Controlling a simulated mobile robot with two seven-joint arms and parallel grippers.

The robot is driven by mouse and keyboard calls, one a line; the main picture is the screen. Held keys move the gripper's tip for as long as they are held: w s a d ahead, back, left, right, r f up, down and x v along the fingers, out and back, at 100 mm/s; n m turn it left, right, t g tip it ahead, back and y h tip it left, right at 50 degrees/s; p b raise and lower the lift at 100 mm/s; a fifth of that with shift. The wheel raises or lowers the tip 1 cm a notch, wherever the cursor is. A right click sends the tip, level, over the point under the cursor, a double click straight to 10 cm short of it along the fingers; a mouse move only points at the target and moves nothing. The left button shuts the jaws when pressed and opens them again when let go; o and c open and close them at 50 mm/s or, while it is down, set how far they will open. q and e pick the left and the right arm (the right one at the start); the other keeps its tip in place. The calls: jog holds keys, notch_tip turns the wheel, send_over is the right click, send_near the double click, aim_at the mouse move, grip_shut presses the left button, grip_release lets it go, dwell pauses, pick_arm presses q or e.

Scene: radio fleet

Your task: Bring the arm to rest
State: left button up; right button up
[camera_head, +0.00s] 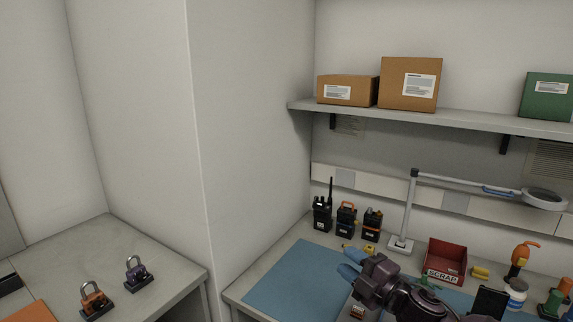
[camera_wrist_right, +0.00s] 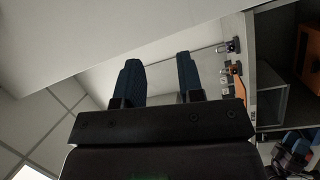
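My right gripper (camera_head: 346,263) reaches in from the lower right in the head view, above the blue mat (camera_head: 290,283) on the right bench. Its blue fingers are apart in the right wrist view (camera_wrist_right: 159,75), with nothing between them. The arm behind it hides part of the bench. My left gripper does not show in the head view.
Behind the gripper stand several black radios (camera_head: 346,218), a magnifier lamp (camera_head: 408,213) and a red scrap bin (camera_head: 446,262). A shelf (camera_head: 455,122) with boxes hangs above. A wall corner (camera_head: 203,170) juts out at left; padlocks (camera_head: 136,273) sit on the left bench.

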jog(key=s+d+f+m+g+h, duration=0.1)
jog(key=s+d+f+m+h, duration=0.3)
jog(key=s+f+m, duration=0.3)
jog(key=s+d+f+m+g+h, duration=0.1)
jog(key=s+d+f+m+h, duration=0.3)
jog(key=s+f+m, duration=0.3)
jog(key=s+d+f+m+g+h, duration=0.1)
jog(key=s+d+f+m+h, duration=0.3)
jog(key=s+f, duration=0.8)
jog(key=s+d+m, duration=0.2)
jog(key=m, duration=0.1)
jog(key=shift+s+f+m, duration=0.3)
jog(key=shift+f+m, duration=0.1)
jog(key=shift+a, duration=0.1)
